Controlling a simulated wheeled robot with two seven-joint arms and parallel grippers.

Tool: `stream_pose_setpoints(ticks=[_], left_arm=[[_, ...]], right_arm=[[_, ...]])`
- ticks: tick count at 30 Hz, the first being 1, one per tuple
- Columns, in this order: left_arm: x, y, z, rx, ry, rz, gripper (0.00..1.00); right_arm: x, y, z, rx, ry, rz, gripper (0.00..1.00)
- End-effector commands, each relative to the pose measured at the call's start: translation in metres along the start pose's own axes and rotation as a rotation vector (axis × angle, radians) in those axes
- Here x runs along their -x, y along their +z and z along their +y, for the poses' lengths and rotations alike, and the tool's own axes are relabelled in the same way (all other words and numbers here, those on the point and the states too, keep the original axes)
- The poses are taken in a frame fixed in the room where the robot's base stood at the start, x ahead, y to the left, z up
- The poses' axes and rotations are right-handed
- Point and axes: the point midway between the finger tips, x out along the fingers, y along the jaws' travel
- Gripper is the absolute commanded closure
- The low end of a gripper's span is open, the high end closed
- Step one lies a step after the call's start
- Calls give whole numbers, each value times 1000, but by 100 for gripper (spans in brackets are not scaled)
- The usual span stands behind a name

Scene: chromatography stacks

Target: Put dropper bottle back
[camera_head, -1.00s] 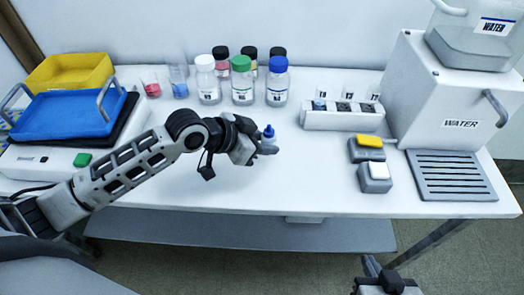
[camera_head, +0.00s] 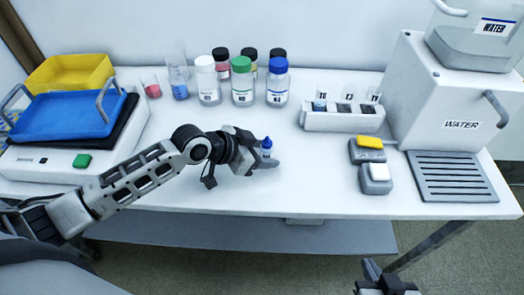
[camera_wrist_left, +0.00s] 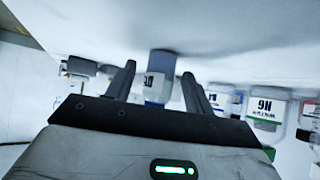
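The dropper bottle (camera_head: 266,146), small with a blue cap, stands upright in my left gripper (camera_head: 264,161) over the middle front of the bench. In the left wrist view, which is upside down, the bottle (camera_wrist_left: 158,78) is between the two fingers of the left gripper (camera_wrist_left: 158,80). I cannot tell whether its base touches the bench. A white slotted rack (camera_head: 343,122) with several label tags stands to the right; its left slot holds something bluish. My right gripper (camera_head: 385,275) is at the bottom edge, away from the bench; its finger gap is unclear.
Capped bottles stand at the back, including a green-capped one (camera_head: 242,82) and a blue-capped one (camera_head: 278,84). A blue tray (camera_head: 70,118) is on the left. Two button boxes (camera_head: 371,165) and a water dispenser (camera_head: 455,110) are on the right. Bench between bottles and arm is clear.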

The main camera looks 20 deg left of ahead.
Motion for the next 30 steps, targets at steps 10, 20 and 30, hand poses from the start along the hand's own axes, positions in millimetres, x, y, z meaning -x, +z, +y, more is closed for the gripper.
stream_pose_setpoints(ticks=[10, 20, 30], left_arm=[[23, -1, -1, -2, -2, -2, 47], [93, -1, 0, -4, 0, -4, 47], [121, -2, 0, 0, 1, 0, 47]], right_arm=[[1, 0, 1, 8, 2, -6, 100], [2, -1, 2, 12, 5, -10, 100], [2, -2, 2, 14, 5, -7, 100]])
